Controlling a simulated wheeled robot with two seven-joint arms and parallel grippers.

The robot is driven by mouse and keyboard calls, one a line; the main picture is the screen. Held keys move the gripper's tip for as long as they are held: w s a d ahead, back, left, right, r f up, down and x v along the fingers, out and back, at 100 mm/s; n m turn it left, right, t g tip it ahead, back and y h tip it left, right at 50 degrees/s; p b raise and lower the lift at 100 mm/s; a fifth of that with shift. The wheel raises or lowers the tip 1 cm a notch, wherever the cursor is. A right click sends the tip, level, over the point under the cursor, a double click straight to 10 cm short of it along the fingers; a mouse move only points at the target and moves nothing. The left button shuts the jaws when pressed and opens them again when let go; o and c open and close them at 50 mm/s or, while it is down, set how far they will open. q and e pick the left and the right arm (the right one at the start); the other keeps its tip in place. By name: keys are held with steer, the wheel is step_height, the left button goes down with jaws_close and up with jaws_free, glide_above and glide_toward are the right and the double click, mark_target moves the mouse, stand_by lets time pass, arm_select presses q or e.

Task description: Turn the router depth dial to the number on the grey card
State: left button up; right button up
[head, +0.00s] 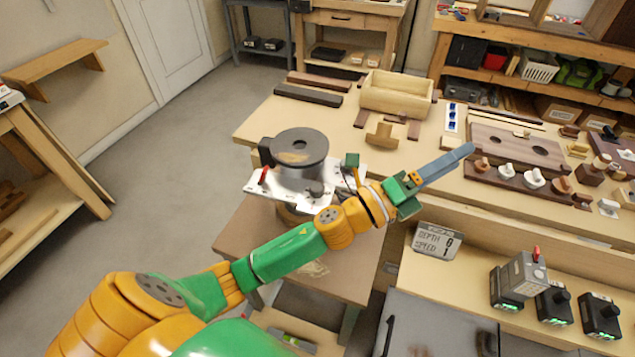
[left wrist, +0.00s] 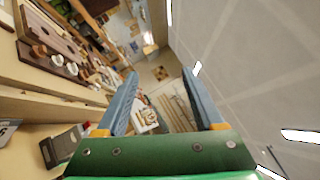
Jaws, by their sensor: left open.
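The grey card (head: 437,240) leans on the lower shelf and reads DEPTH, apparently 6, and SPEED 1. My left gripper (head: 465,152) is open and empty, above the bench to the right of the router. Its two fingers stand apart in the left wrist view (left wrist: 160,73). My left forearm passes in front of the router plate's right side.
A wooden box (head: 396,94) and a wooden T-shaped block (head: 382,136) lie behind the router. A dark board with several knobs (head: 520,177) lies to the right. Chargers and batteries (head: 552,303) stand on the lower shelf.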

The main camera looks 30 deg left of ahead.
arm_select(q)
steer(key=s+d+r+m+g+h, duration=0.25)
steer(key=d+m+g+h, duration=0.55)
steer(key=m, duration=0.8)
steer(key=m+g+y, duration=1)
steer(key=m+y, duration=0.5)
steer(key=y, duration=0.5)
glide_above(317, 186)
step_height(317, 186, down, 8)
steer(key=shift+a+f, duration=0.1)
steer(key=shift+f, duration=0.05)
step_height(317, 186, down, 7)
steer(key=shift+r+p, duration=0.1)
steer(key=shift+p, duration=0.35)
jaws_close()
